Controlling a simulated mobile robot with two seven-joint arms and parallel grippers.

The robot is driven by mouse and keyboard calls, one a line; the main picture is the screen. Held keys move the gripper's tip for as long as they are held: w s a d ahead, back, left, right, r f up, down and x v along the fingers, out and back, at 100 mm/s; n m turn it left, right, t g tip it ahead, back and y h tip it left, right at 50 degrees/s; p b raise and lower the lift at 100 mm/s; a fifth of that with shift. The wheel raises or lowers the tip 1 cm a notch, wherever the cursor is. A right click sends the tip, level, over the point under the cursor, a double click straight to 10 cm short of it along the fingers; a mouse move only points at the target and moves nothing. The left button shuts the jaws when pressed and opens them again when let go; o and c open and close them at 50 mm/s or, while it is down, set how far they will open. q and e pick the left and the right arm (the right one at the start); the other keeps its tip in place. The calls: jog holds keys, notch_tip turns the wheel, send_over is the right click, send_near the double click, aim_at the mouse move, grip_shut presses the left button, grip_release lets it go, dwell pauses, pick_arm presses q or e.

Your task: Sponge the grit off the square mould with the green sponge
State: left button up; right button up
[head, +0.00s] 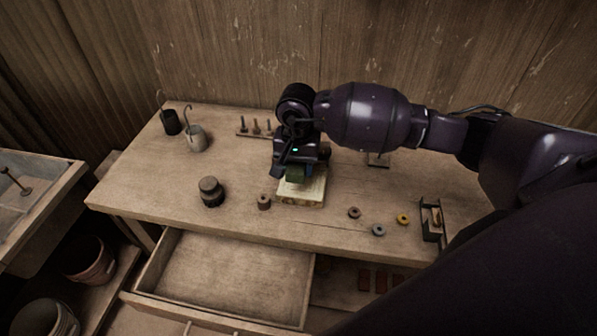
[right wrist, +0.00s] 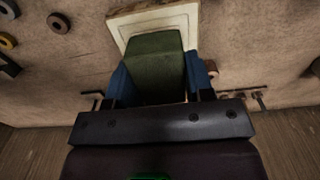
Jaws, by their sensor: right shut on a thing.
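The square mould (head: 301,193) is a pale cream block lying on the workbench. In the right wrist view the mould (right wrist: 160,13) shows a raised square border, partly covered by the sponge. The green sponge (head: 294,173) is between the fingers of my right gripper (head: 297,168). In the right wrist view the sponge (right wrist: 154,62) fills the space between the blue fingers of the right gripper (right wrist: 155,80). The sponge is over the mould's face; whether it touches is hard to tell. I cannot make out grit on the mould. My left gripper is not in view.
A dark round jar (head: 211,192) and a small brown ring (head: 264,202) stand left of the mould. Several small rings, including a yellow one (head: 403,219), lie to the right near a dark holder (head: 432,220). Hooked cans (head: 195,138) stand at back left. A drawer (head: 228,277) hangs open below.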

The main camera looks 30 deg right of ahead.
jog(key=shift+r, duration=1.15)
